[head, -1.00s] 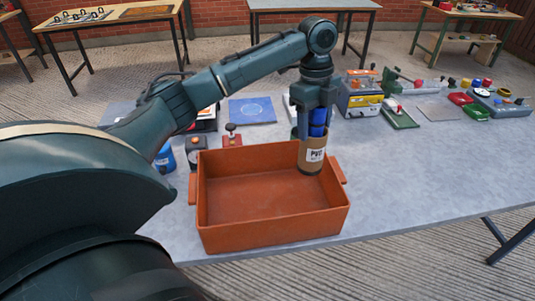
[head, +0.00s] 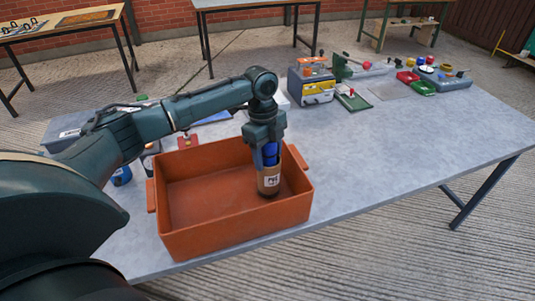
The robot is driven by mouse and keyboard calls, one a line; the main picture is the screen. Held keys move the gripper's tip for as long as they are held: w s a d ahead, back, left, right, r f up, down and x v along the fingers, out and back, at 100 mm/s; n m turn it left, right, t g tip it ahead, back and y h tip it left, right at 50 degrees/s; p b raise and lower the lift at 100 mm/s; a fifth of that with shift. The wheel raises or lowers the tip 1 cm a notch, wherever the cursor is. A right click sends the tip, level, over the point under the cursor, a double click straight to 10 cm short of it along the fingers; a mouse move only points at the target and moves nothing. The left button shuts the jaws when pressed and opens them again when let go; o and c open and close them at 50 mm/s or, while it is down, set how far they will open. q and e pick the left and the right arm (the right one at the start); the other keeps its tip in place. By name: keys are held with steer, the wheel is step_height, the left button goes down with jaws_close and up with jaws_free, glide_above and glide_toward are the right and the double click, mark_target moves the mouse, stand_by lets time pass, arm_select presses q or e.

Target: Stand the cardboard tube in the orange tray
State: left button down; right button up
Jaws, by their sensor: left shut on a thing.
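The orange tray (head: 215,232) is a deep open box with side handles on the near part of the grey table. The cardboard tube (head: 268,183) is short, brown and upright, with a white printed label. It is at the tray's right side, within the tray's outline; I cannot tell whether its bottom touches the tray floor. My left gripper (head: 268,162) comes down from above and is shut on the tube's upper part, with blue showing between its fingers. My right gripper is not in view.
The grey table (head: 400,130) is clear to the right of the tray. A grey and yellow machine (head: 313,84), a green-based device (head: 353,98) and red and green trays stand toward the back. A blue item (head: 121,175) and a small red device (head: 187,142) are near the tray's left and back.

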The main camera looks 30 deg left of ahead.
arm_select(q)
steer(key=shift+f, duration=0.35)
steer(key=shift+c, duration=2.4)
jaws_free()
steer(key=r, duration=0.4)
steer(key=a+r, duration=0.1)
steer(key=r, duration=0.7)
steer(key=shift+w+a+b, duration=0.1)
steer(key=shift+a+b, duration=0.1)
steer(key=shift+b, duration=0.2)
